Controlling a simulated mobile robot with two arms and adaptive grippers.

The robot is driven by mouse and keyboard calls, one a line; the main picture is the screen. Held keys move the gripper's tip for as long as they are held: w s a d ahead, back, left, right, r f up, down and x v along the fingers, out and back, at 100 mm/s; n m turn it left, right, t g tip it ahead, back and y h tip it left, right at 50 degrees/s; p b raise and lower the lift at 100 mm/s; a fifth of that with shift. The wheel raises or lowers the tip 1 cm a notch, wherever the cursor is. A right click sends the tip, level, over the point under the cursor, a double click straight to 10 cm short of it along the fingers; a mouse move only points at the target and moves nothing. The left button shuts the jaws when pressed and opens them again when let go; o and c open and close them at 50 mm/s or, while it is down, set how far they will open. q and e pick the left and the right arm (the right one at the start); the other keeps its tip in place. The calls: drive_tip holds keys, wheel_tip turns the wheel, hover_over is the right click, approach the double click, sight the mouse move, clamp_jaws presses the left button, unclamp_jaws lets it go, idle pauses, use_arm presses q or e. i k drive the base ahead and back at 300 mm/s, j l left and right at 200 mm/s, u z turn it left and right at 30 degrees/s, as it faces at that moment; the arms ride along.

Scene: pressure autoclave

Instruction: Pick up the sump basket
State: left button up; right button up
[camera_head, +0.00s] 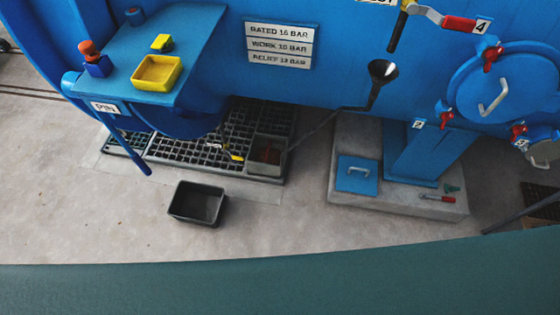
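Two things here could be the sump basket, and I cannot tell which it is. One is a dark grey open box (197,203) standing upright on the floor in front of the floor grating. It looks empty. The other is a small square grey frame (267,155) at the right end of the grating, with something reddish brown inside it. Its inside is too small to make out. Neither of my grippers is in view.
The black floor grating (190,150) runs under the blue vessel (330,60), with a small yellow item (234,155) on it. A blue shelf (120,60) with a yellow tray (157,72) overhangs it. A concrete plinth (400,205) stands right. Floor around the box is clear.

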sight(270, 153)
drive_tip(key=i+l+z, duration=0.15)
drive_tip(key=i+l, duration=0.2)
drive_tip(key=l, duration=0.2)
drive_tip(key=i+l+z, duration=0.2)
drive_tip(key=i+l, duration=0.15)
drive_tip(key=l, duration=0.1)
